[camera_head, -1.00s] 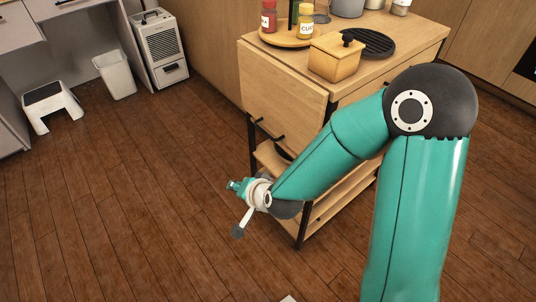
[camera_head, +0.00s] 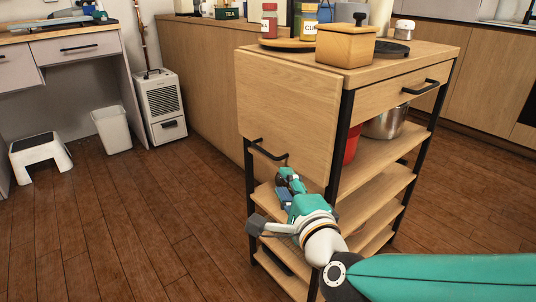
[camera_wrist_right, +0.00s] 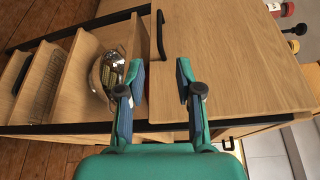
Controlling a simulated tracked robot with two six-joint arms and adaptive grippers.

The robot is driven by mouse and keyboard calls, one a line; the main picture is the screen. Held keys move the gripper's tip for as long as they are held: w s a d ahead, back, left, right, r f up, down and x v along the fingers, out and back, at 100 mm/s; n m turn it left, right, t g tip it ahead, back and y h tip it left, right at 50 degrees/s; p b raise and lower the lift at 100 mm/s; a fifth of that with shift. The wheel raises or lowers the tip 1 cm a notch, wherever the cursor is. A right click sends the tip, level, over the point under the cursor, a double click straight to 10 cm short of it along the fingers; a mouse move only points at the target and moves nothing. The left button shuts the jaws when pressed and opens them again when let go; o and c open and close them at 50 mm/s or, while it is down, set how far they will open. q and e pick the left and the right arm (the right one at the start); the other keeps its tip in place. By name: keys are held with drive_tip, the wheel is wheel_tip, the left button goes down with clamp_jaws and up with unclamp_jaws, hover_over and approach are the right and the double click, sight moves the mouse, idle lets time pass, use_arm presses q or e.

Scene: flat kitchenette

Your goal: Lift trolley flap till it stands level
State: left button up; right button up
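The trolley (camera_head: 365,75) is wooden with a black frame. Its flap (camera_head: 285,105) hangs straight down on the near side, with a black bar handle (camera_head: 268,152) near its lower edge. In the wrist view the flap (camera_wrist_right: 235,60) and handle (camera_wrist_right: 160,36) lie just beyond the fingertips. My right gripper (camera_head: 287,180) is close to the handle, at the flap's lower edge. In the wrist view my right gripper (camera_wrist_right: 161,82) is open, its fingers to either side of the flap's lower edge and in line with the handle. Nothing is gripped. My left gripper is out of view.
A wooden box (camera_head: 345,46), spice jars (camera_head: 269,20) and a black trivet (camera_head: 392,48) stand on the trolley top. A metal pot (camera_head: 386,121) and a red container (camera_head: 351,145) sit on a shelf.

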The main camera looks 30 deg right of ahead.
drive_tip(key=p, duration=0.9)
approach(264, 152)
drive_tip(key=w, duration=0.2)
drive_tip(key=x, duration=0.2)
drive_tip(key=b+x, duration=0.1)
drive_tip(key=x, duration=0.5)
drive_tip(key=shift+s+d+f, duration=0.15)
drive_tip(key=shift+d+f, duration=0.15)
drive_tip(key=shift+d, duration=0.05)
drive_tip(key=shift+w+d, duration=0.15)
drive_tip(key=shift+w, duration=0.3)
clamp_jaws()
